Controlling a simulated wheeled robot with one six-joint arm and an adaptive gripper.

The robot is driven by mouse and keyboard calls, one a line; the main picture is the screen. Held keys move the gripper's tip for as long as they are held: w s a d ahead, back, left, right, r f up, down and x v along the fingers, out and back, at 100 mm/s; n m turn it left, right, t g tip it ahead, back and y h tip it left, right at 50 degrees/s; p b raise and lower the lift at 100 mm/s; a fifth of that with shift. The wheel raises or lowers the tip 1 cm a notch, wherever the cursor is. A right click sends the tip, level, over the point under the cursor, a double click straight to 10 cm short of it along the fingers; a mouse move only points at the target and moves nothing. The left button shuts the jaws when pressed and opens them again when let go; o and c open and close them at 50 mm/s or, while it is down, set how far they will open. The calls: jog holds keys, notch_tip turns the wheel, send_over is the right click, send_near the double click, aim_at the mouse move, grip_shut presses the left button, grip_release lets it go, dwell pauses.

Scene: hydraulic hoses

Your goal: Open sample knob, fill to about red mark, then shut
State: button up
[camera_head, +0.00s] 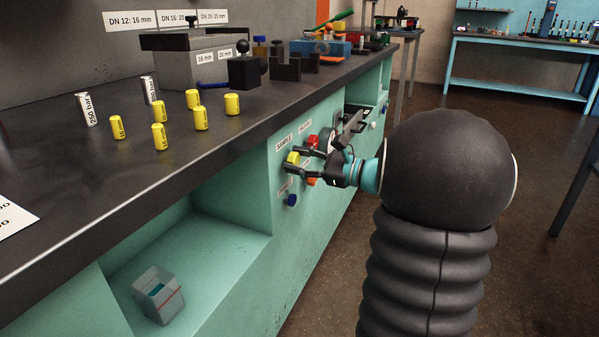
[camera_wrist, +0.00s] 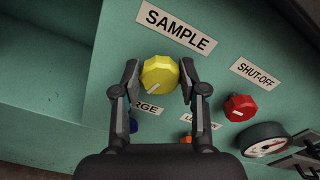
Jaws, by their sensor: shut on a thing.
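The yellow sample knob (camera_wrist: 159,74) sits under the SAMPLE label (camera_wrist: 176,26) on the teal panel, and its white pointer line slants toward lower left in the wrist view. My gripper (camera_wrist: 159,80) is shut on the knob, one finger on each side. The knob also shows in the head view (camera_head: 293,158), with my gripper (camera_head: 291,165) around it. A clear sample cup (camera_head: 157,295) stands in the open bay at lower left. It has a red line, and a teal-blue patch shows inside; I cannot tell the exact level against the mark.
A red shut-off knob (camera_wrist: 240,108), a gauge (camera_wrist: 263,139), a blue knob (camera_head: 291,200) and an orange knob (camera_wrist: 186,140) sit close by. Several yellow fittings (camera_head: 200,118) stand on the dark bench top (camera_head: 90,190). The floor on the right is open.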

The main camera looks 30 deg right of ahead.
jog(key=n+b, duration=0.2)
jog(key=shift+f+b, duration=0.2)
jog(key=shift+b, duration=0.1)
jog(key=shift+r+n+b, duration=0.1)
jog(key=shift+n+b, duration=0.25)
jog(key=shift+n, duration=0.15)
jog(key=shift+r, duration=0.1)
jog(key=o, duration=1.1)
jog(key=shift+o, duration=0.2)
jog(key=v, duration=1.2)
